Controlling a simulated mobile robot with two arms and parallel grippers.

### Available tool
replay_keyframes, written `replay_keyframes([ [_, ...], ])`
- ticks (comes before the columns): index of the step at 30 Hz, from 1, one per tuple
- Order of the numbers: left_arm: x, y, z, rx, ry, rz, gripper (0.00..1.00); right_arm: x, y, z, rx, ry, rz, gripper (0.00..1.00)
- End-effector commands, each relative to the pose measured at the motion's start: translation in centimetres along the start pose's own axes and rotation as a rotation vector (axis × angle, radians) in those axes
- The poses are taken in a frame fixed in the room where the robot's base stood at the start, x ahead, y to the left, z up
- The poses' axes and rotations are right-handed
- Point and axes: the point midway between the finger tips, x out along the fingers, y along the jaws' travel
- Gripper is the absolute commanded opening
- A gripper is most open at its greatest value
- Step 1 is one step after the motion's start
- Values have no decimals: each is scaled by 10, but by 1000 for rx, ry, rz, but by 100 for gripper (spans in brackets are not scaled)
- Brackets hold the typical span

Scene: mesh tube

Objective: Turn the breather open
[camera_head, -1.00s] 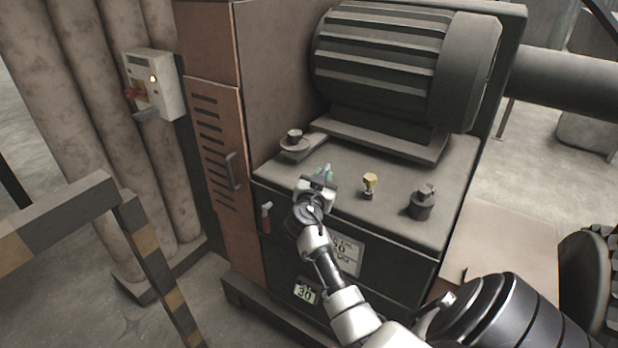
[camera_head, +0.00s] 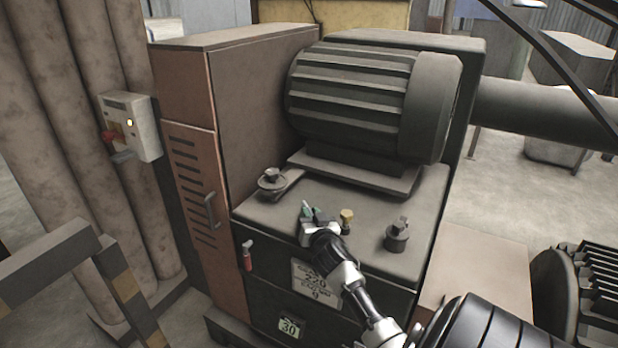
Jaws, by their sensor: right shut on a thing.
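My right gripper (camera_head: 309,211) is low over the front of the dark machine's flat top (camera_head: 348,197), its arm coming in from the lower right. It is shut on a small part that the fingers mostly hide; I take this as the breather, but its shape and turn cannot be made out. Green shows at the fingertips. A small yellow-topped fitting (camera_head: 347,216) stands just right of the gripper, apart from the fingertips. My left gripper is out of view.
A round cap (camera_head: 271,180) on a plate is left of the gripper and a dark capped cylinder (camera_head: 397,236) is right. A ribbed motor (camera_head: 350,97) stands behind. A tall cabinet (camera_head: 188,139) and a striped rail (camera_head: 122,285) are at left.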

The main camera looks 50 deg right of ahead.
Motion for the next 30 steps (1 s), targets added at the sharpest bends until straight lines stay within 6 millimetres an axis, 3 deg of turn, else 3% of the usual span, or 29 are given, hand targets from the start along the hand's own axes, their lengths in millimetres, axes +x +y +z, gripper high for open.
replay_keyframes([
  [10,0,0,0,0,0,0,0,0,0,1,1,-2,-1,0],
  [11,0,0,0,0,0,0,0,0,0,1,0,-2,-1,26],
  [15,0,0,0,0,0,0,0,0,0,1,0,-2,-1,46],
  [25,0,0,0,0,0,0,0,-4,0,1,0,-2,-1,46],
  [30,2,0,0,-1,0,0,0,-27,0,2,1,-4,0,46],
])
